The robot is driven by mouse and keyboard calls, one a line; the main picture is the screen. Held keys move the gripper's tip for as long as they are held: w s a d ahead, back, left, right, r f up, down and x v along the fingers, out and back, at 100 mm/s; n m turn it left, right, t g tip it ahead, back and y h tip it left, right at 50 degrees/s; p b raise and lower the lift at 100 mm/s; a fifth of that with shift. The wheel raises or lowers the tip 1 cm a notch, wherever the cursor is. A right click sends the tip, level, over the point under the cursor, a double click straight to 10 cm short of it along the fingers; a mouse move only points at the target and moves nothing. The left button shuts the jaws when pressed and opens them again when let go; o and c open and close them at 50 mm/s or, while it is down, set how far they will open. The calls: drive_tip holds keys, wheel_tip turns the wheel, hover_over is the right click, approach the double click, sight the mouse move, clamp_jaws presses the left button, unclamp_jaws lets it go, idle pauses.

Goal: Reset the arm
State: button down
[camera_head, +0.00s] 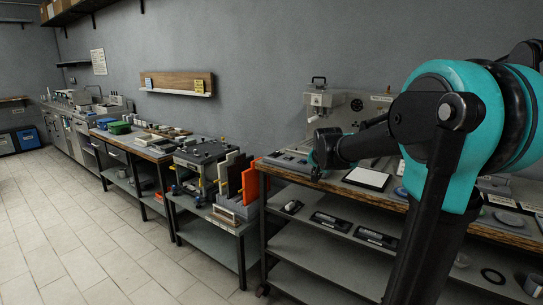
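My arm (440,140) fills the right side of the head view, with teal joint covers and black links. It is bent at a large teal elbow. A dark forearm reaches left from there, in front of the workbench with the grey machine. The far end of the arm (322,150), with a small teal part, shows over the left part of that bench top. The fingers of my gripper cannot be made out there, so I cannot tell whether it is open or holds anything.
The workbench (285,168) behind my arm bears a grey machine (322,103) and a white-faced tablet-like panel (367,178); dark items lie on its shelf. Upright orange (250,186) and dark boards stand left of it. More benches line the wall. The tiled floor (95,235) at left is clear.

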drive_tip(key=s+f+n+g, duration=0.1)
drive_tip(key=s+f+n, duration=0.1)
drive_tip(key=s+f, duration=0.4)
drive_tip(key=s+d+f+n+g, duration=0.1)
drive_tip(key=s+f, duration=0.6)
drive_tip(key=s, duration=0.8)
drive_tip(key=s+d+f+n+g, duration=0.1)
drive_tip(key=s+f+n, duration=0.3)
drive_tip(key=s+f, duration=0.3)
drive_tip(key=s, duration=0.4)
drive_tip(key=shift+s+d+f+g, duration=0.2)
drive_tip(key=shift+s+f+g, duration=0.1)
drive_tip(key=shift+g, duration=0.1)
